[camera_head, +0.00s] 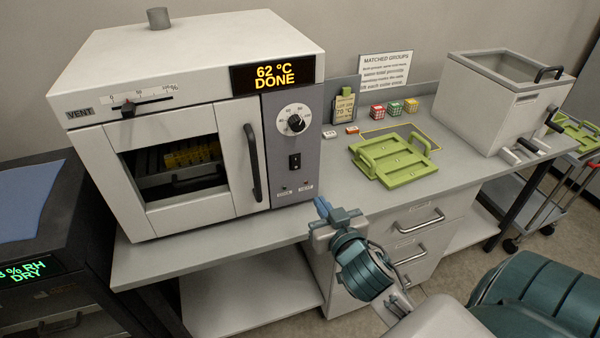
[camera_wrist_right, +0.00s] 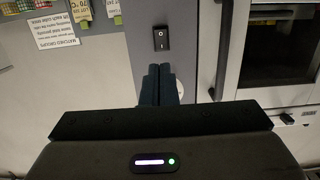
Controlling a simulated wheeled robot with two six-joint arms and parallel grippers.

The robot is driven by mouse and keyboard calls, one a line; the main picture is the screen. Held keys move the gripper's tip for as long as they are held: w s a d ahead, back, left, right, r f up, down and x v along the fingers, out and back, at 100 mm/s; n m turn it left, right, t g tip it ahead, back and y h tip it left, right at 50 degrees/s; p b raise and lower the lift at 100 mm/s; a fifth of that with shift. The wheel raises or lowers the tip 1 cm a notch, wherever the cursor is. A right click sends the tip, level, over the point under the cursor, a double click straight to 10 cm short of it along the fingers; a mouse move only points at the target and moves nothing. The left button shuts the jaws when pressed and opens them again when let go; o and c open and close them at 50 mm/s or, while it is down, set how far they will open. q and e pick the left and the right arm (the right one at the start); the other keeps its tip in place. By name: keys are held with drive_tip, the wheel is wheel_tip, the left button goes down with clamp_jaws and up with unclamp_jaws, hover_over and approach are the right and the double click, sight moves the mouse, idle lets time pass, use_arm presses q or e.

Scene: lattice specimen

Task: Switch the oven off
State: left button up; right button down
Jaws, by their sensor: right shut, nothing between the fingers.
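The white oven (camera_head: 190,120) stands on the bench with its door shut. Its display (camera_head: 273,76) reads "62 °C DONE". A black rocker switch (camera_head: 295,162) sits on the grey control panel below the round dial (camera_head: 296,123); the switch also shows in the right wrist view (camera_wrist_right: 161,38). Which side of it is pressed I cannot tell. My right gripper (camera_head: 322,207) is shut and empty, in front of the panel, below and right of the switch. In the right wrist view its closed blue fingers (camera_wrist_right: 160,70) point toward the switch, apparently apart from it. My left gripper is not in view.
The black door handle (camera_head: 252,162) stands out left of the panel. A green tray (camera_head: 392,158), small coloured cubes (camera_head: 394,108) and a sign (camera_head: 385,70) are on the right. A white bath (camera_head: 503,100) stands farther right. The bench front by the panel is clear.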

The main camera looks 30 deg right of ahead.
sight(296, 164)
drive_tip(key=p+x, duration=0.5)
drive_tip(key=x, duration=0.7)
drive_tip(key=shift+w+d, duration=0.1)
drive_tip(key=shift+w, duration=0.25)
drive_tip(key=shift+w+d+f+p, duration=0.15)
drive_tip(key=shift+w+p, duration=0.2)
drive_tip(key=shift+w, duration=0.2)
drive_tip(key=shift+f+b, duration=0.15)
drive_tip(key=shift+b, duration=0.3)
drive_tip(key=t+b, duration=0.1)
drive_tip(key=b, duration=0.3)
drive_tip(key=t+b, duration=0.1)
drive_tip(key=b, duration=0.4)
drive_tip(key=shift+w+f, duration=0.2)
drive_tip(key=shift+w, duration=0.05)
drive_tip(key=shift+r+h, duration=0.35)
drive_tip(key=shift+h, duration=0.05)
drive_tip(key=shift+r, duration=0.15)
